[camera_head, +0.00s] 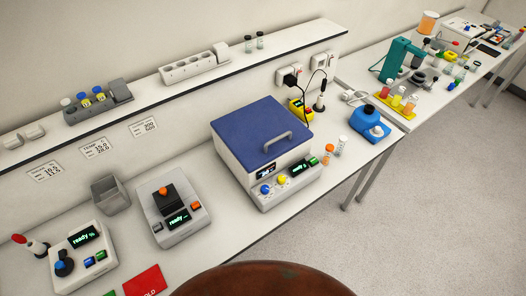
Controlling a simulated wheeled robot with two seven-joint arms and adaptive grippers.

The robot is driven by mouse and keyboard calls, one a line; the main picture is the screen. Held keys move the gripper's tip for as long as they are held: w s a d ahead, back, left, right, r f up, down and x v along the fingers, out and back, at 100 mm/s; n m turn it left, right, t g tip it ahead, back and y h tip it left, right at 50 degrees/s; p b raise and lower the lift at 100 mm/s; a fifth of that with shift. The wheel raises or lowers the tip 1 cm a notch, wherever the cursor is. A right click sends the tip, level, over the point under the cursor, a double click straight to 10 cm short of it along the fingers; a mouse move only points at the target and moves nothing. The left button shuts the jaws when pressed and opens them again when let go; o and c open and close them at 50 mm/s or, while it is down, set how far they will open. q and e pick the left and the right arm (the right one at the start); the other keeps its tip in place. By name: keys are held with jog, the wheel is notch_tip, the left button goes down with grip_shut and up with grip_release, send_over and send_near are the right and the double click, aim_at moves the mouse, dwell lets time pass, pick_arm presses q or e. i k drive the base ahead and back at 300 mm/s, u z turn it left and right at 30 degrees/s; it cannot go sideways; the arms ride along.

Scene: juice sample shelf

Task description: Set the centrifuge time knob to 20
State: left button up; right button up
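The centrifuge (229,160), a white box with a closed blue lid (262,126) and grey handle, stands on the bench right of centre. Its sloped front panel carries a blue knob (265,189), a yellow knob (282,180), a small dark display (266,171) and a wider display with green text (301,168). Green and red buttons sit at the panel's right end. The knob markings and settings are too small to read, and I cannot tell which knob is for time. Neither of my grippers is in view.
A grey device with an orange knob (163,190) and a device with a red-tipped lever (20,239) stand to the left. A rounded reddish-brown shape (265,282) fills the bottom centre.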

aim_at(281, 179)
jog(key=u, duration=1.45)
jog(key=k, duration=0.35)
jog(key=z, duration=1.25)
